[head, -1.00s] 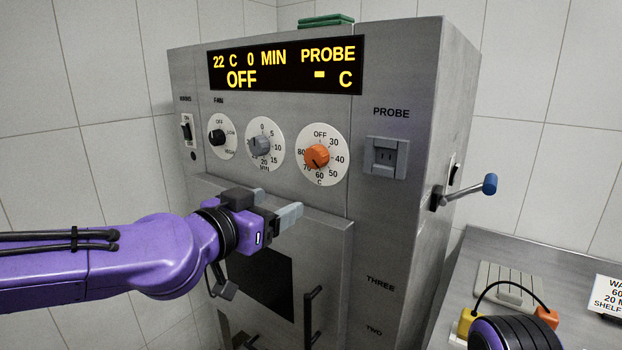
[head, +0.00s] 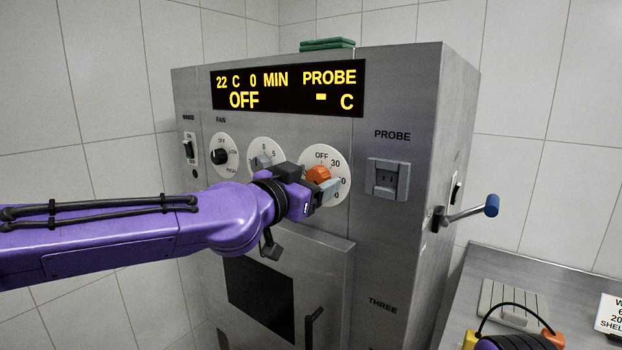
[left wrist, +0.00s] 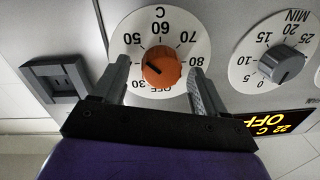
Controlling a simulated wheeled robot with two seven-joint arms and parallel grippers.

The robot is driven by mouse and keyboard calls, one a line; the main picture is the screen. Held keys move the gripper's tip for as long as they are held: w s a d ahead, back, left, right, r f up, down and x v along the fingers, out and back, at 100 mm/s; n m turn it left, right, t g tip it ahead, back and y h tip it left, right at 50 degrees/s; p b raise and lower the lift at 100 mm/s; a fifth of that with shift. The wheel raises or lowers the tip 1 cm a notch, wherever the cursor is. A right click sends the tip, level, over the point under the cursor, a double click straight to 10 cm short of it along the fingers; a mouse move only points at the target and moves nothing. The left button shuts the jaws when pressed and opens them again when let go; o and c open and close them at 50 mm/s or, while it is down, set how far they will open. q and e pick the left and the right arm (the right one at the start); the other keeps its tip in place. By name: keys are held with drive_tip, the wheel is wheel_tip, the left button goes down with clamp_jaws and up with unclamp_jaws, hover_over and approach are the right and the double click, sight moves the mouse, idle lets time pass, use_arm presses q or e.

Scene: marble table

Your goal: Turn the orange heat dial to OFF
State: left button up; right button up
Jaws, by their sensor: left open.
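The orange heat dial (head: 318,174) sits on a round white scale on the steel oven front. In the left wrist view the orange knob (left wrist: 163,70) shows whole, its dark pointer line aimed near the 40 mark, away from OFF. My left gripper (head: 326,190) is at the dial and hides the lower left of its scale in the head view. In the left wrist view the left gripper (left wrist: 159,66) is open, one finger on each side of the knob, with gaps visible. My right gripper's fingers are not in view.
The grey minute dial (head: 264,160) is partly behind my left gripper; the black fan dial (head: 221,156) is farther left. A probe socket (head: 387,179) lies right of the heat dial. A blue-tipped lever (head: 490,206) sticks out at right. The display (head: 288,90) reads 22 C, 0 MIN, OFF.

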use_arm(q)
drive_tip(key=c, duration=1.1)
drive_tip(key=shift+o, duration=0.2)
drive_tip(key=shift+n, duration=0.3)
